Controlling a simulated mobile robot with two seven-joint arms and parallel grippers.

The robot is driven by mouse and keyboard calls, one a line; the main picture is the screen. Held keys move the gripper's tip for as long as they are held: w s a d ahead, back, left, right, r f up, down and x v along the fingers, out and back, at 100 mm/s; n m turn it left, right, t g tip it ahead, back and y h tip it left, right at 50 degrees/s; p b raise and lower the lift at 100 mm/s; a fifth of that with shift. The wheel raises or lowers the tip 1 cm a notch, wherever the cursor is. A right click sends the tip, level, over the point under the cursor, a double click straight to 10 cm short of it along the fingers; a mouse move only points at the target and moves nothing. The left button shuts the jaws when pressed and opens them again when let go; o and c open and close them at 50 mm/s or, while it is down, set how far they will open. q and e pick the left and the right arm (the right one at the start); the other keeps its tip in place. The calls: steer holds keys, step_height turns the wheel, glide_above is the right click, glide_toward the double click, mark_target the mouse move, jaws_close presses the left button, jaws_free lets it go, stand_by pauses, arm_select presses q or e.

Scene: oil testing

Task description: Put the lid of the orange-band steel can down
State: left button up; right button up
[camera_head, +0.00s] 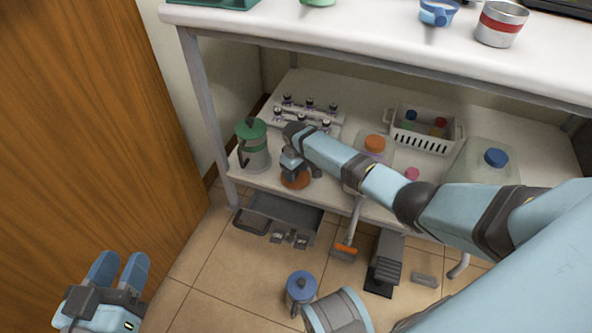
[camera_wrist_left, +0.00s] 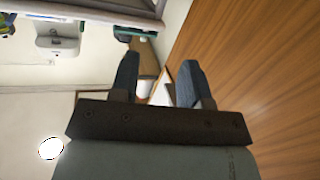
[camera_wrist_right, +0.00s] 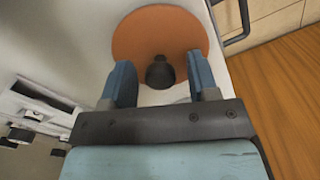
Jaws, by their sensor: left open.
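The orange lid (camera_head: 296,182) with a dark knob lies on the lower white shelf, near its front edge. In the right wrist view the lid (camera_wrist_right: 145,32) is seen from above with its knob up. My right gripper (camera_head: 291,165) is just above the lid. Its fingers (camera_wrist_right: 160,78) are apart, and the knob shows between them with gaps on both sides. A steel can with a red-orange band (camera_head: 498,27) stands open-topped on the upper counter. My left gripper (camera_head: 119,266) is open and empty at the lower left, near the wooden panel.
A green-lidded can (camera_head: 253,150) stands left of my right gripper. A rack with several small dark-topped items (camera_head: 308,117), an orange-capped container (camera_head: 375,144) and a white basket (camera_head: 424,141) stand behind. A blue-lidded can (camera_head: 300,288) is on the floor.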

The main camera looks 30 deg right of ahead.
step_height(320, 180, up, 5)
steer(key=p, duration=0.3)
arm_select(q)
step_height(320, 180, up, 8)
steer(key=n+t+p, duration=0.1)
steer(key=t+p, duration=0.1)
steer(key=p, duration=0.1)
steer(key=shift+s+f+n+t+p, duration=0.2)
steer(key=shift+s+n+t+p, duration=0.1)
steer(key=shift+s, duration=0.1)
arm_select(e)
step_height(320, 180, up, 7)
steer(key=shift+r, duration=0.15)
